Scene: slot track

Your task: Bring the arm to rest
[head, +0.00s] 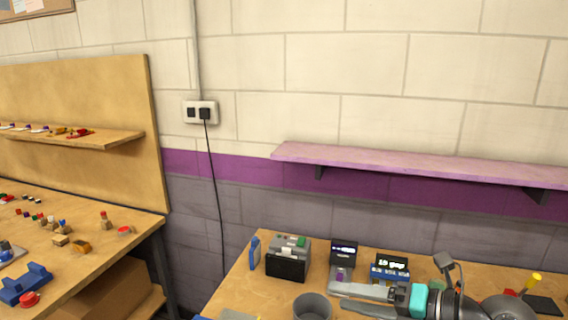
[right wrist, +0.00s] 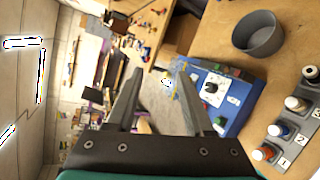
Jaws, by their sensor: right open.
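My right arm comes in at the lower right of the head view, over the right-hand table. Its right gripper (head: 338,297) points left, with two grey fingers apart and nothing between them. In the right wrist view the gripper (right wrist: 157,66) is also open and empty, its fingers spread. The grey bowl (head: 312,306) is just left of the fingertips in the head view. My left gripper does not show.
The right table (head: 240,290) holds a grey-black box (head: 288,260), a blue upright piece (head: 255,251) and small display devices (head: 390,267). In the right wrist view a blue panel (right wrist: 212,90) lies near the fingers. A purple shelf (head: 420,166) hangs above.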

